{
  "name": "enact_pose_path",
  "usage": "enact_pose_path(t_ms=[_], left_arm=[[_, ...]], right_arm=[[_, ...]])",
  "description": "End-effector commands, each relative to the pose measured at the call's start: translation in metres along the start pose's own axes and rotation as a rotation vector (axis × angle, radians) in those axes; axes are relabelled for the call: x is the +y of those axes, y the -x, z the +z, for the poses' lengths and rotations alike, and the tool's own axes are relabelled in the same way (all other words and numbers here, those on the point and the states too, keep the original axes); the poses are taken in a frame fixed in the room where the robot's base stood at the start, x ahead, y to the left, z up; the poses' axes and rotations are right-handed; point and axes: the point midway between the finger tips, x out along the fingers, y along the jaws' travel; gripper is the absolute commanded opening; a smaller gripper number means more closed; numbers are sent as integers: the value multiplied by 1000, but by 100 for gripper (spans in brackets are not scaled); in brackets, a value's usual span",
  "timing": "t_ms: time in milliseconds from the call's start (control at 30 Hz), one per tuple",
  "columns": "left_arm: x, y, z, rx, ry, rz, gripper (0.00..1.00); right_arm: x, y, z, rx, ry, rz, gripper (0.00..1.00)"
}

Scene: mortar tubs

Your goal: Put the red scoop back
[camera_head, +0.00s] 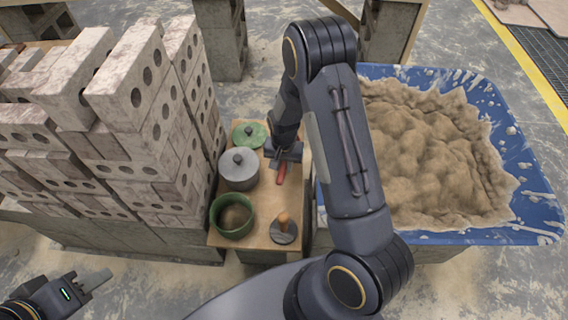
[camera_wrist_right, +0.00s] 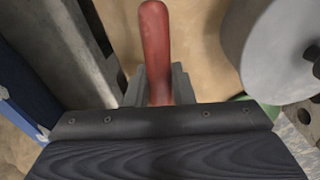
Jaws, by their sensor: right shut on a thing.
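The red scoop shows as a red handle (camera_head: 281,173) at the back right of the small wooden table (camera_head: 262,205); in the right wrist view its handle (camera_wrist_right: 155,45) points away between the fingers. The rest of the scoop is hidden by my gripper. My right gripper (camera_head: 283,157) is shut on the handle over the table; its fingers (camera_wrist_right: 157,88) lie on either side of it. I cannot tell whether the scoop touches the table. My left gripper (camera_head: 95,281) is at the bottom left, away from the table, and its opening is unclear.
A grey lidded pot (camera_head: 238,170), a green lidded pot (camera_head: 249,136), an open green pot (camera_head: 231,216) and a tool with an orange knob (camera_head: 283,231) crowd the table. Brick stacks (camera_head: 140,150) rise at left. A blue tub (camera_head: 535,205) of sandy mortar (camera_head: 430,150) stands at right.

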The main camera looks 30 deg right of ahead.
Motion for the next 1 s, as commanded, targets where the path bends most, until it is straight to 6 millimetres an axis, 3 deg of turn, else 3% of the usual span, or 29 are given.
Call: enact_pose_path(t_ms=[500,1000], left_arm=[[-7,-16,8,0,0,0,36],[-8,-17,9,0,0,0,36]], right_arm=[[0,-25,0,1,1,-1,0],[0,-27,0,1,1,-1,0]])
